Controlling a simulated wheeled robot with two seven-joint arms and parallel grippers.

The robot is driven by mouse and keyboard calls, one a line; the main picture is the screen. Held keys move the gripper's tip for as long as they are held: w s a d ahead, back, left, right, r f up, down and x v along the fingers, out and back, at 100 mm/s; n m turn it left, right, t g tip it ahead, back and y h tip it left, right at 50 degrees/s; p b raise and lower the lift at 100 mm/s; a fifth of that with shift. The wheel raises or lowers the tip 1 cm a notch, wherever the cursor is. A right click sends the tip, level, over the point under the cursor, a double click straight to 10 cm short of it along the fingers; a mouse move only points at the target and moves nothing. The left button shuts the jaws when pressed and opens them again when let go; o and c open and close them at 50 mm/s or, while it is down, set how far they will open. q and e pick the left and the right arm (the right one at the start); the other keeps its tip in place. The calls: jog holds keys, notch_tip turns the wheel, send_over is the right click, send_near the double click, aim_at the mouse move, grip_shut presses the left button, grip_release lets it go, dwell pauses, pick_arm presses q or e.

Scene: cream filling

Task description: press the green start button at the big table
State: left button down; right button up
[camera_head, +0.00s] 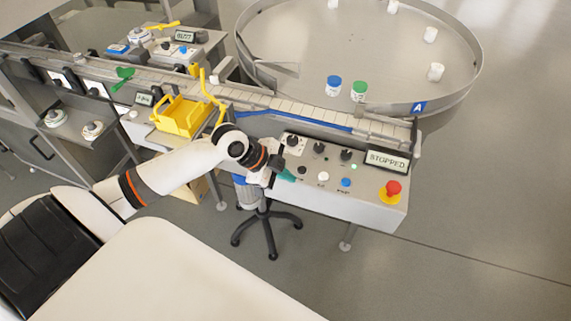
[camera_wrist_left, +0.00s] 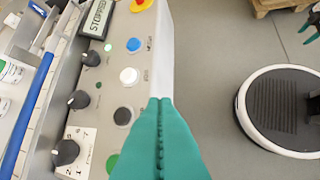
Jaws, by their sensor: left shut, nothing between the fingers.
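The control panel (camera_head: 370,205) by the big round table (camera_head: 300,40) carries a row of buttons. The green start button (camera_wrist_left: 112,162) shows at the lower edge of the left wrist view, partly cut off, left of my fingers. In the head view I cannot make it out; my gripper covers that end of the row. My left gripper (camera_head: 287,175) is shut and empty, over the left end of the panel. Its teal fingers (camera_wrist_left: 160,103) also fill the lower middle of the wrist view. I cannot tell whether they touch the panel. Teal fingers, apparently my right gripper's (camera_wrist_left: 311,27), show at the wrist view's right edge.
Black (camera_head: 302,170), white (camera_head: 323,177) and blue (camera_head: 345,183) buttons line the panel, with a red emergency knob (camera_head: 393,189) at right. Black dials (camera_head: 319,149) stand behind. The display (camera_head: 387,160) reads STOPPED. A conveyor (camera_head: 300,112) runs behind; a yellow bin (camera_head: 180,117) is left.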

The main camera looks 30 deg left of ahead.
pick_arm(q)
jog(key=w+a+r+m+t, duration=0.1)
jog(key=w+a+r, duration=0.4)
jog(key=w+a, duration=0.1)
jog(key=shift+w+a+r+t, duration=0.2)
jog(key=shift+a+r+t, duration=0.1)
jog(key=shift+a, duration=0.5)
pick_arm(e)
jog(key=shift+a, duration=0.45)
pick_arm(q)
jog(key=shift+a, duration=0.1)
jog(key=shift+f, duration=0.25)
notch_tip(320, 180, down, 7)
jog(key=b, duration=0.5)
jog(key=shift+f+b, duration=0.75)
jog(key=shift+b, duration=0.05)
pick_arm(e)
notch_tip(320, 180, down, 6)
jog(key=shift+d+f, duration=0.2)
jog(key=shift+d, duration=0.1)
